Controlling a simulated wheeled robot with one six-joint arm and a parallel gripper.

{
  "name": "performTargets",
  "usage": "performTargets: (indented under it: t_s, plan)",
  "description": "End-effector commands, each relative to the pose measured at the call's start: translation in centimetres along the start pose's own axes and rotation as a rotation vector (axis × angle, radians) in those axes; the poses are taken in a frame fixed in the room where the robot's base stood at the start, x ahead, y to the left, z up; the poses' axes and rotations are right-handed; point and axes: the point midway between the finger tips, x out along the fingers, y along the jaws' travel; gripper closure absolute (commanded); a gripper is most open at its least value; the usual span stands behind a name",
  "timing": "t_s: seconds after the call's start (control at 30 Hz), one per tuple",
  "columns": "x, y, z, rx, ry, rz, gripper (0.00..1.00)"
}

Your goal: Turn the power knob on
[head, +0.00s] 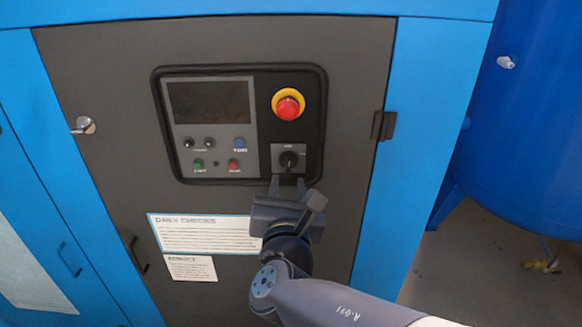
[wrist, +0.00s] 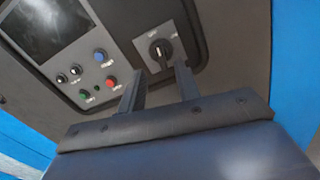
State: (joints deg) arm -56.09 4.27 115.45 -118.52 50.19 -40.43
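The power knob (head: 288,160) is a black rotary knob on a square grey plate at the lower right of the control panel. In the wrist view the knob (wrist: 160,50) shows just beyond the fingertips, its handle pointing roughly down in the head view. My gripper (head: 287,184) is just below the knob in the head view. In the wrist view its two fingers (wrist: 158,85) stand apart with a gap between them, and nothing is held. Whether a fingertip touches the knob or its plate, I cannot tell.
A red emergency stop (head: 288,104) with a yellow ring sits above the knob. Left of it are a dark screen (head: 208,102) and several small buttons. Paper labels (head: 203,233) are below the panel. A hinge (head: 383,125) is at the door's right edge.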

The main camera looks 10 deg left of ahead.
Motion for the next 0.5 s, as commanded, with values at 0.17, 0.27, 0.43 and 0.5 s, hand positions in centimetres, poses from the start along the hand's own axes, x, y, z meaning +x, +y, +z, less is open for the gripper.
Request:
performTargets:
  t_s: [0.17, 0.27, 0.43, 0.5]
  plan:
    - [3.5, -0.2, 0.0, -0.001, 0.0, -0.005, 0.68]
    - [4.8, -0.1, 0.0, 0.0, 0.001, -0.003, 0.68]
    - [6.0, -0.1, 0.0, 0.001, 0.001, -0.002, 0.68]
    - [6.2, -0.1, 0.0, 0.001, 0.001, -0.001, 0.68]
